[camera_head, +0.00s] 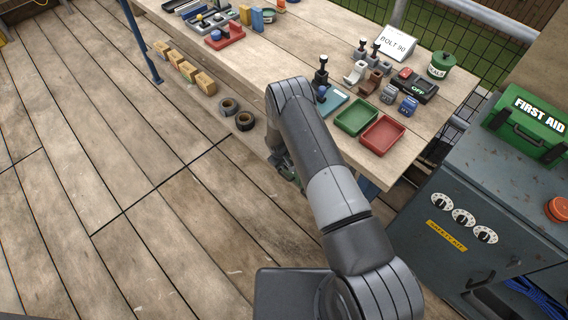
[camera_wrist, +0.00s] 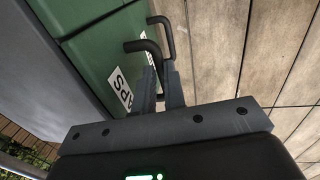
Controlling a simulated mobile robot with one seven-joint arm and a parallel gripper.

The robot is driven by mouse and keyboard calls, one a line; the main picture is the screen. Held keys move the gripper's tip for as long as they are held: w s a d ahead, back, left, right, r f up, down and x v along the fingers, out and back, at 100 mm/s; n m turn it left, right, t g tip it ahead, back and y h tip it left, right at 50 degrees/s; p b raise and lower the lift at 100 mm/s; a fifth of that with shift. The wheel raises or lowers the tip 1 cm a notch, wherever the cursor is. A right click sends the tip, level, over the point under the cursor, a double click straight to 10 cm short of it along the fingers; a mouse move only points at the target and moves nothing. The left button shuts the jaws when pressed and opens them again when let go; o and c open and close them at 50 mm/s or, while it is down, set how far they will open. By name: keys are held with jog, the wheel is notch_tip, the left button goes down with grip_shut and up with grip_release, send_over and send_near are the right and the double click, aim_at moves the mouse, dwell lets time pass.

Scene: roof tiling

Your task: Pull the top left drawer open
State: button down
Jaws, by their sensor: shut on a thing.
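In the wrist view, a green drawer front (camera_wrist: 92,55) fills the upper left, with a partly hidden white label (camera_wrist: 121,90) on it. Dark handle bars (camera_wrist: 143,45) stand out from the green front. The two fingers of my gripper (camera_wrist: 160,84) reach up to a handle and are shut on it. In the head view, my arm covers most of the gripper (camera_head: 290,172), which is low beside the table's front edge. The drawer is hidden there, and I cannot tell how far it is open.
The wooden table (camera_head: 310,50) carries a green tray (camera_head: 356,117), a red tray (camera_head: 382,135) and small tools. Tape rolls (camera_head: 236,113) and wooden blocks (camera_head: 184,68) lie along its front side. A grey cabinet (camera_head: 450,210) with a first aid box (camera_head: 527,122) stands right. Decking at left is clear.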

jog(key=s+a, duration=1.1)
dwell(0.3)
jog(key=c, duration=1.5)
grip_release()
jog(key=r, duration=0.3)
jog(key=s+a+r, duration=0.1)
jog(key=r, duration=0.6)
jog(key=shift+s+a+r, duration=0.2)
jog(key=shift+s+r, duration=0.05)
jog(key=shift+r, duration=0.1)
